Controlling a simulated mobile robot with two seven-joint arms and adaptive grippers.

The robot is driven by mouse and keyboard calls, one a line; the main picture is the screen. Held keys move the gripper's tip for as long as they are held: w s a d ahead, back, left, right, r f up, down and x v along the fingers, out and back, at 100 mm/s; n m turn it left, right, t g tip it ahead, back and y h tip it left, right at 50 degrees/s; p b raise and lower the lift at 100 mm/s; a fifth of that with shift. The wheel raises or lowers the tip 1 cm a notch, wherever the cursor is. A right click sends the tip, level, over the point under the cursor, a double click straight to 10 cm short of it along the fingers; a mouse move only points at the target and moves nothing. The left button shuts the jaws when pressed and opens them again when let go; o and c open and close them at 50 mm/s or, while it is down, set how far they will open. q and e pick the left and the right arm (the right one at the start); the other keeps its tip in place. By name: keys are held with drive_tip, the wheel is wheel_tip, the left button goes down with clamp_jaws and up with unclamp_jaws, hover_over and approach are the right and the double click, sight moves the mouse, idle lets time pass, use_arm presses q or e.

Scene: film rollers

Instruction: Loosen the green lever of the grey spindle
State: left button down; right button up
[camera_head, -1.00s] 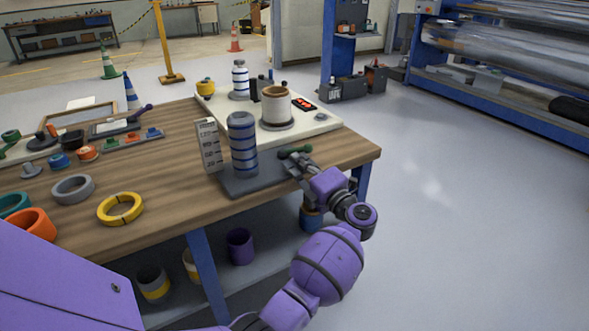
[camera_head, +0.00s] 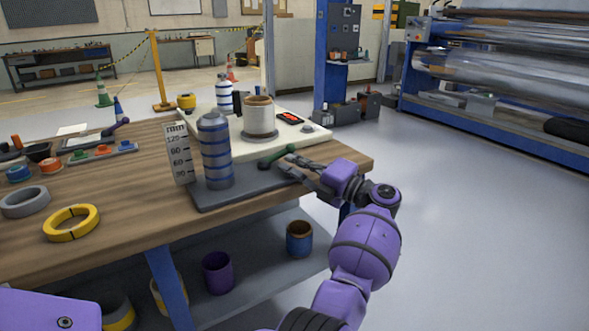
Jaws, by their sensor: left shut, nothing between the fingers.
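The grey spindle (camera_head: 215,152) is an upright grey cylinder with blue bands, standing on a dark grey base plate (camera_head: 233,193) near the table's front edge. The green lever (camera_head: 276,158) is at the right end of that plate, slanting up to the right, with a round knob at its upper end. My left gripper (camera_head: 288,164) is at the lever's right side, very close to it; I cannot tell whether they touch. Its fingers are shut with nothing between them. My right gripper is not in view.
A scale plate (camera_head: 180,154) stands left of the spindle. A cream board (camera_head: 310,137) behind carries a cream roller (camera_head: 258,116) and a white-and-blue bottle-like cylinder (camera_head: 224,95). A yellow ring (camera_head: 71,223) lies left on the table. Floor at right is clear.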

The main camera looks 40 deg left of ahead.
use_arm(q)
drive_tip(key=shift+w, duration=0.1)
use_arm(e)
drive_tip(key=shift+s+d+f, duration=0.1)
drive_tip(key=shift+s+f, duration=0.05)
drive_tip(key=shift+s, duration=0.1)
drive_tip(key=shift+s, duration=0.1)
